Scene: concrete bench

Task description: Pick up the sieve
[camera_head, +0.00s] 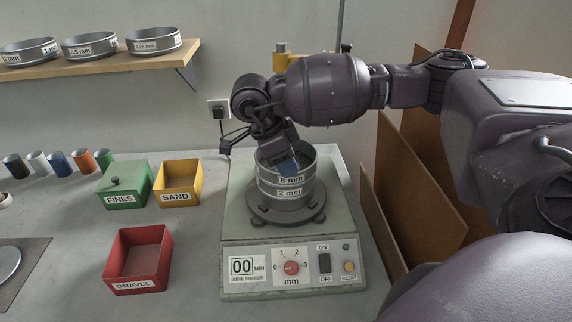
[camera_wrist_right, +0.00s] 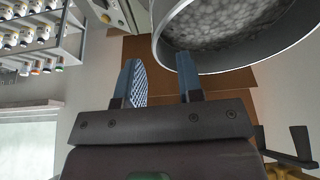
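The sieve stack stands upright on the sieve shaker (camera_head: 235,215), with the sieve labelled 8 mm (camera_head: 268,177) on top of the one labelled 2 mm (camera_head: 268,191). In the right wrist view the top sieve (camera_wrist_right: 163,40) shows its metal rim and grey, pebble-like material inside. My right gripper (camera_head: 287,164) is at the top sieve's rim, pointing down, with a blue finger overlapping the opening. In the right wrist view the gripper (camera_wrist_right: 159,68) has its fingers apart; the right finger overlaps the rim. I cannot tell whether it touches. My left gripper is not in view.
A green FINES box (camera_head: 124,200), yellow SAND box (camera_head: 177,198) and red GRAVEL box (camera_head: 138,288) stand left of the shaker. Several sieves sit on a wall shelf (camera_head: 110,66). Brown boards (camera_head: 415,205) lean at the right. The bench between boxes and shaker is clear.

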